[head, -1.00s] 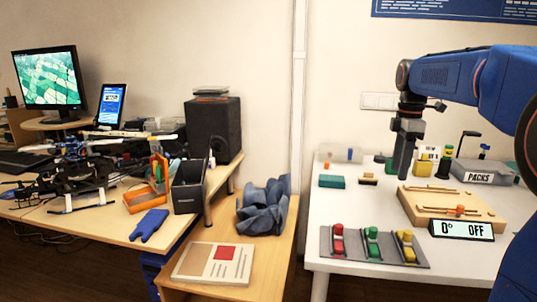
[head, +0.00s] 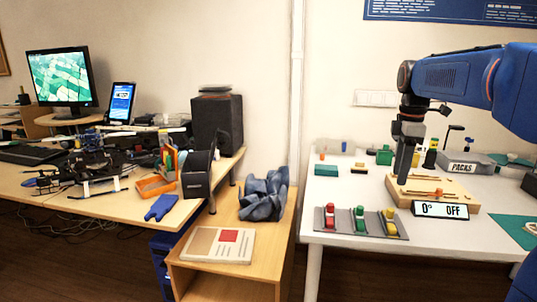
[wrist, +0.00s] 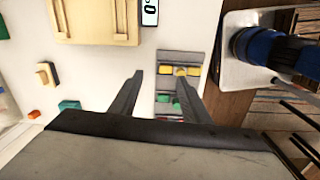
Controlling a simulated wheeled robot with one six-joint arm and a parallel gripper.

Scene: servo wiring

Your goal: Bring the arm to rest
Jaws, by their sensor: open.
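My gripper (head: 403,160) points down above the white table in the head view, at the left end of the tan wooden board (head: 400,202). In the wrist view my gripper (wrist: 158,85) has its two dark fingers spread apart, with nothing between them but the surface below. The grey strip (wrist: 192,60) with coloured connectors lies below, partly behind the right finger. The display (head: 440,209) at the board's front reads 0° OFF. My blue arm (head: 455,80) reaches in from the right.
The grey strip (head: 312,222) with red, green and yellow connectors lies at the table's front left. A PACKS box (head: 463,164) and small blocks stand behind the board. A desk with a monitor (head: 62,78) and a drone stands left, well apart.

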